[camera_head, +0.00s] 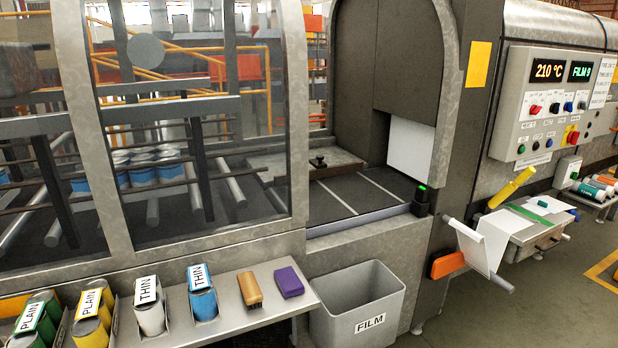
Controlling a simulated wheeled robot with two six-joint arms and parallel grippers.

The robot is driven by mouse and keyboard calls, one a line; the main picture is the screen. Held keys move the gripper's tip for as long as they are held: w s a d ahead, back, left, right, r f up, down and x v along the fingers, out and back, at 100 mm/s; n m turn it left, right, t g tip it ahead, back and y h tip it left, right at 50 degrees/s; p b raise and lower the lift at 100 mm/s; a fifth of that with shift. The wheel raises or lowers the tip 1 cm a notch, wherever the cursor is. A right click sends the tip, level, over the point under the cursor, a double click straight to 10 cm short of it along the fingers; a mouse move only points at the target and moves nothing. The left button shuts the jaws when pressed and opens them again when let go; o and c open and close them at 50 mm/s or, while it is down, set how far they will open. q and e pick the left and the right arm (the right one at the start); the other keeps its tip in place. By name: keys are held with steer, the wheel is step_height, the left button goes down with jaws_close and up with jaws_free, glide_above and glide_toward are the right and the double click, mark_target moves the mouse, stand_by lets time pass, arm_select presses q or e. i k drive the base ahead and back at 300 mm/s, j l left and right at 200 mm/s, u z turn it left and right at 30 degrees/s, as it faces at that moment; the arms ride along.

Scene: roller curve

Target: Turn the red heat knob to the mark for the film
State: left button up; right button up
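The control panel (548,100) is on the machine's wall at the right. It has several small knobs, among them a red knob (535,109) at the left of the upper row; its pointer and marks are too small to read. Above it a display (547,70) reads 210 °C. A second display (580,71) in green reads FILM and a character that I cannot read for sure. A note (600,93) with small unreadable lines is fixed at the panel's right. Neither of my grippers is in view.
A grey FILM bin (345,290) and a shelf of labelled rolls (200,300) are at front.

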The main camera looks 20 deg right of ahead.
mark_target(535, 109)
steer(key=l+z, duration=0.1)
steer(key=l, duration=0.3)
steer(key=i+l+z, duration=0.1)
steer(key=l, duration=0.3)
steer(key=i+l+z, duration=0.1)
steer(key=l, duration=0.3)
steer(key=l+z, duration=0.1)
steer(key=l, duration=0.3)
steer(key=i+l+z, duration=0.1)
steer(key=l, duration=0.3)
steer(key=i+l+z, duration=0.15)
steer(key=l, duration=0.25)
steer(key=i+l+z, duration=0.1)
steer(key=l, duration=0.25)
steer(key=i+l+z, duration=0.1)
steer(key=l, duration=0.3)
steer(key=i+l, duration=0.2)
steer(key=l, duration=0.25)
steer(key=i+l+z, duration=0.15)
steer(key=l, duration=0.25)
steer(key=i+l+z, duration=0.1)
steer(key=l, duration=0.3)
steer(key=i+l+z, duration=0.1)
steer(key=i+l, duration=0.35)
steer(key=l, duration=0.25)
steer(key=z, duration=0.2)
